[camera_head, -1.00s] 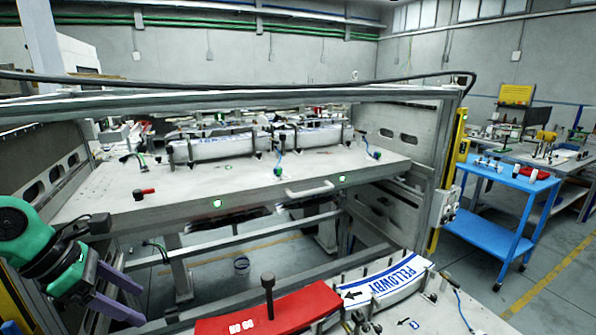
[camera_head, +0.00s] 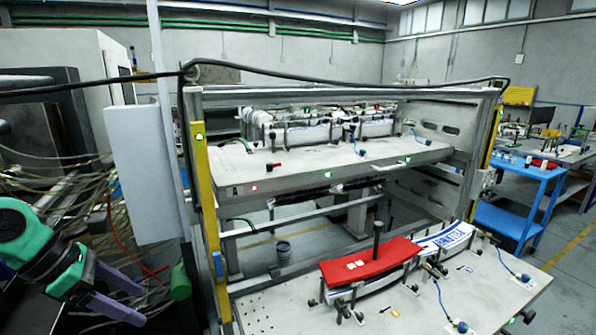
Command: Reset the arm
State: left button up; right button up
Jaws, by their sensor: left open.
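My left gripper (camera_head: 128,292) is at the lower left of the head view, at the end of a green and black arm. Its two purple fingers are apart, with nothing between them. It is left of the machine frame and apart from the label magazine. My right gripper is out of view. On the lower table (camera_head: 262,303) lie a red block (camera_head: 372,262) with a dark upright knob and a white-and-blue label stack (camera_head: 445,237), both right of my left gripper.
A metal frame with a yellow post (camera_head: 207,215) stands right of my left gripper. Its upper shelf (camera_head: 300,170) holds more label stacks. A white cabinet (camera_head: 142,175) and tangled cables are behind the gripper. A blue cart (camera_head: 520,190) stands at the right.

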pick_arm(q)
jog(key=w+d+f+n+t+h, duration=0.25)
jog(key=w+d+n+h, duration=0.2)
jog(key=w, duration=0.25)
jog(key=w+a+f+n+t+h, duration=0.2)
jog(key=w+a+f+n+t, duration=0.35)
jog(key=n, duration=0.45)
jog(key=s+a+f+n+t+y, duration=0.1)
jog(key=a+f+n+y, duration=0.25)
jog(key=f+n, duration=0.65)
jog(key=s+a+f+n+t+y, duration=0.1)
jog(key=a+f+n+y, duration=0.35)
jog(key=f, duration=1.05)
jog(key=s+d+f+n+g+y, duration=0.2)
jog(key=s+f+n+g+y, duration=0.2)
jog(key=s+f+n, duration=0.85)
jog(key=s+d+f+n+g, duration=0.1)
jog(key=s+d+f+g, duration=0.1)
jog(key=s+f, duration=0.4)
jog(key=s+d+f+n+g, duration=0.1)
jog(key=s+d+f+g, duration=0.2)
jog(key=s, duration=1)
jog(key=s+d+f+n+g, duration=0.1)
jog(key=s+d+f+g, duration=0.2)
jog(key=s+f, duration=0.7)
jog(key=shift+s+d, duration=0.15)
jog(key=shift+d, duration=1)
